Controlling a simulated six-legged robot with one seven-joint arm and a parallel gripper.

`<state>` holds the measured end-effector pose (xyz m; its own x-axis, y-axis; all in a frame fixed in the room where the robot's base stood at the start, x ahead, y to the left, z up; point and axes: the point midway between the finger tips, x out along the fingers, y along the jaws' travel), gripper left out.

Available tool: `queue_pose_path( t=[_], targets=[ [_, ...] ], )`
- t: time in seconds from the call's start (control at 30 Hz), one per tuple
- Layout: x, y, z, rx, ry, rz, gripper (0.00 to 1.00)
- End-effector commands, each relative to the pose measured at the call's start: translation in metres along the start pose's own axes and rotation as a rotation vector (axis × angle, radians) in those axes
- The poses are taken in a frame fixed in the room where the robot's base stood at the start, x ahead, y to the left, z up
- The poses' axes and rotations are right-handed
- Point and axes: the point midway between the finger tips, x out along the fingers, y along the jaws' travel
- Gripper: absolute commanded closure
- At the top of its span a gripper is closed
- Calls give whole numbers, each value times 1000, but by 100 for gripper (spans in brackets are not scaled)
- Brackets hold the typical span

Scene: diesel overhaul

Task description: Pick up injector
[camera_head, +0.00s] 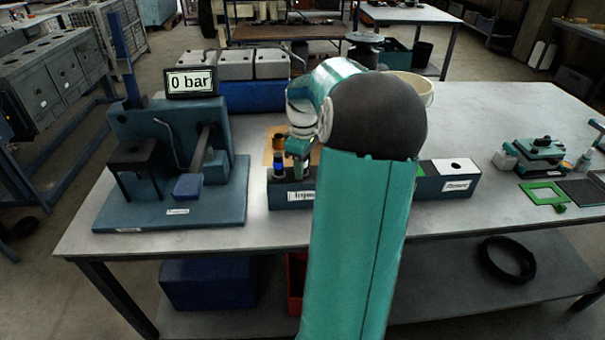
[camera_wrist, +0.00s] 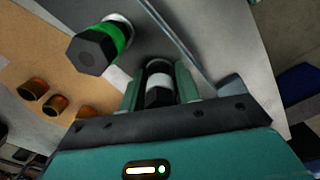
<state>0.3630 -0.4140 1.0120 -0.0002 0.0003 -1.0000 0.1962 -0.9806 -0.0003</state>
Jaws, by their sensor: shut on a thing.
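My gripper (camera_wrist: 160,88) is shut on an injector (camera_wrist: 158,92), which shows a dark hexagonal end and a pale body between the two teal fingers in the wrist view. Another injector with a green band (camera_wrist: 100,46) stands apart, to the upper left there. In the head view my gripper (camera_head: 299,148) is over the left part of a dark labelled rack (camera_head: 282,201). A dark piece with a blue band (camera_head: 279,165) stands in the rack just left of the gripper. My arm hides the rack's middle. I cannot tell whether the held injector is clear of the rack.
A test stand (camera_head: 170,130) with a "0 bar" display (camera_head: 191,83) is left of the rack. Copper-coloured pieces (camera_wrist: 56,105) lie on a tan mat (camera_wrist: 22,62). A pale bucket (camera_head: 423,88) is behind my arm. A teal fixture (camera_head: 540,152) stands far right. The tabletop (camera_head: 490,115) between is clear.

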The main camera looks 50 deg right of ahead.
Motion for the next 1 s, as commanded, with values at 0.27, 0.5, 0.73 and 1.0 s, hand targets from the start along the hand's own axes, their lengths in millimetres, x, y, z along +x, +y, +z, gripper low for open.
queue_pose_path(
  t=[0.27, 0.5, 0.73, 1.0],
  targets=[
    [-2, 0, 0, 0, 1, 2, 100],
    [-18, 1, 0, 2, 1, 4, 100],
    [-56, 1, -1, 0, 2, 6, 100],
    [-110, 1, -1, -1, 2, 5, 100]
  ],
)
